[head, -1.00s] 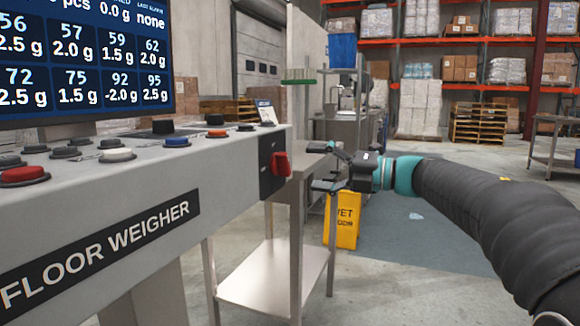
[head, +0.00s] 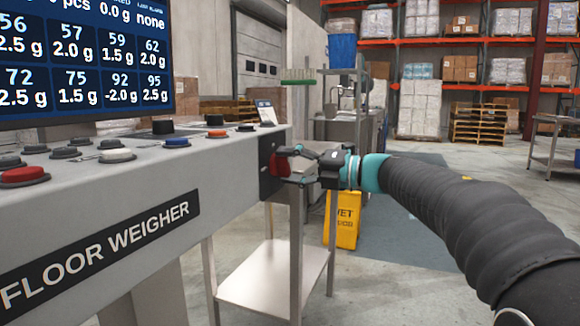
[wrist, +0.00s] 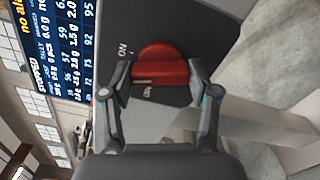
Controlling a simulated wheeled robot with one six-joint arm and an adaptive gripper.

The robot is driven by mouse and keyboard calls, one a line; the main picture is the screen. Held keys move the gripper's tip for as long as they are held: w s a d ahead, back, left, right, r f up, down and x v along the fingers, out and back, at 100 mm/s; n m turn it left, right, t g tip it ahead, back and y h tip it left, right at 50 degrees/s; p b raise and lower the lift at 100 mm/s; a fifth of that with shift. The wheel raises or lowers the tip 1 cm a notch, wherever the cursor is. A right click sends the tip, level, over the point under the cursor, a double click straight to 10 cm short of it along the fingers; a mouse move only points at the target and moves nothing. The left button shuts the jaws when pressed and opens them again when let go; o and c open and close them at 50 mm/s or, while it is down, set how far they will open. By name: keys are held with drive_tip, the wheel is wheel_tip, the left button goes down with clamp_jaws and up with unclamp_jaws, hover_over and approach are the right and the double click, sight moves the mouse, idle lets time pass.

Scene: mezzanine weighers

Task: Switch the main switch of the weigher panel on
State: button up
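The main switch is a red rotary knob (head: 277,165) on a black plate at the right end of the floor weigher panel (head: 225,160). In the wrist view the red knob (wrist: 161,66) sits on its black plate (wrist: 183,98), with an "ON" label at its left and another label, partly legible, below it. My gripper (head: 297,163) is at the knob from the right. In the wrist view my gripper (wrist: 161,72) is open, one finger on each side of the knob. Whether the fingers touch it I cannot tell.
Several push buttons, including a red one (head: 24,175) and a blue one (head: 176,141), line the panel top beneath a display screen (head: 85,60). A steel table (head: 275,275) stands just below my gripper, and a yellow wet-floor sign (head: 343,222) is behind it.

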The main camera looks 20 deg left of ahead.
drive_tip(key=shift+c, duration=0.5)
drive_tip(key=shift+r+p, duration=0.15)
drive_tip(key=shift+p, duration=0.3)
drive_tip(key=shift+r+m+p, duration=0.2)
drive_tip(key=shift+m+p, duration=0.8)
drive_tip(key=shift+p, duration=0.2)
drive_tip(key=shift+f+m+p, duration=0.1)
drive_tip(key=shift+m+p, duration=0.7)
drive_tip(key=shift+p, duration=0.15)
drive_tip(key=shift+f+m+p, duration=0.2)
drive_tip(key=shift+m+p, duration=0.15)
drive_tip(key=shift+m, duration=0.15)
drive_tip(key=o, duration=1.2)
drive_tip(key=shift+c, duration=0.2)
